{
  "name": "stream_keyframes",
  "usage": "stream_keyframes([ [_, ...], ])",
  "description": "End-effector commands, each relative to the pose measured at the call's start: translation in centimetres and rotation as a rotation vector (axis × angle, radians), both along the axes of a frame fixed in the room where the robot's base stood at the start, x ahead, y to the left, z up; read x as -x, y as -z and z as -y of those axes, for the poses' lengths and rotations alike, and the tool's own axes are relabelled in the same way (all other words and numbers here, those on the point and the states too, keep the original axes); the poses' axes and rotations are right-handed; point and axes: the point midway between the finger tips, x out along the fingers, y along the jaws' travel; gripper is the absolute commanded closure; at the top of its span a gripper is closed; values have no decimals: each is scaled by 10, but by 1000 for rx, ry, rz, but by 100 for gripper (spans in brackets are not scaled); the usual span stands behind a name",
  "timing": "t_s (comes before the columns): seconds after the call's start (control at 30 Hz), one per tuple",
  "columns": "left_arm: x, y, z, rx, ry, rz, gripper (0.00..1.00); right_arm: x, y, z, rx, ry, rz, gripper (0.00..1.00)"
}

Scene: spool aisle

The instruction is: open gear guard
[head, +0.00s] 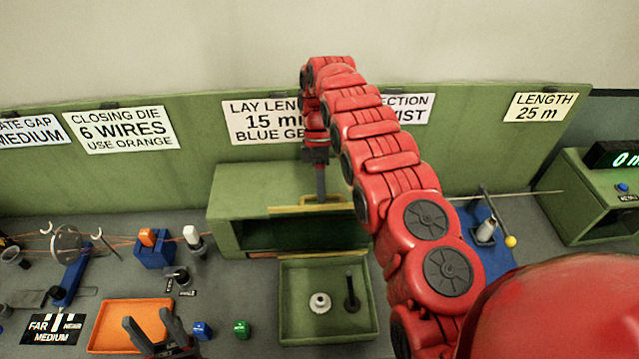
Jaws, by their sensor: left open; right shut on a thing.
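The gear guard (290,212) is a flap with a yellow edge on the front of a green gear housing (232,205). A dark opening shows below the yellow edge, so the guard looks at least partly raised. My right gripper (321,196) reaches over from the right and is shut on the guard at its yellow edge; the arm hides the housing's right part. My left gripper (150,338) is open and empty over the front of the orange tray (130,312), well to the left of the guard.
A green tray (287,335) in front of the housing holds a pale gear (320,303) and a black post (351,290). A blue stand with a yellow-knobbed lever (510,241) is at right.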

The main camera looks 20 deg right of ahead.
Motion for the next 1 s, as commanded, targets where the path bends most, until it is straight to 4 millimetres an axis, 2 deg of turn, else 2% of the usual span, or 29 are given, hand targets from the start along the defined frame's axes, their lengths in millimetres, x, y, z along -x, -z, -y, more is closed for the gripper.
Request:
stream_keyframes([
  [0.33, 0, 0, 0, 0, 0, 0, 50, 2, 3, 0, -1, -1, -8, 100],
  [0.37, 0, 0, 0, 0, 0, 0, 50, 2, 3, 0, -1, -1, -8, 77],
  [0.5, 0, 0, 0, 0, 0, 0, 50, 2, 2, 0, -1, 0, -6, 52],
  [0.83, 0, 0, 0, 0, 0, 0, 50, 1, 0, 0, 0, 0, -3, 50],
  [1.0, 0, 0, 0, 0, 0, 0, 50, 0, -12, -8, 0, -1, -2, 50],
])
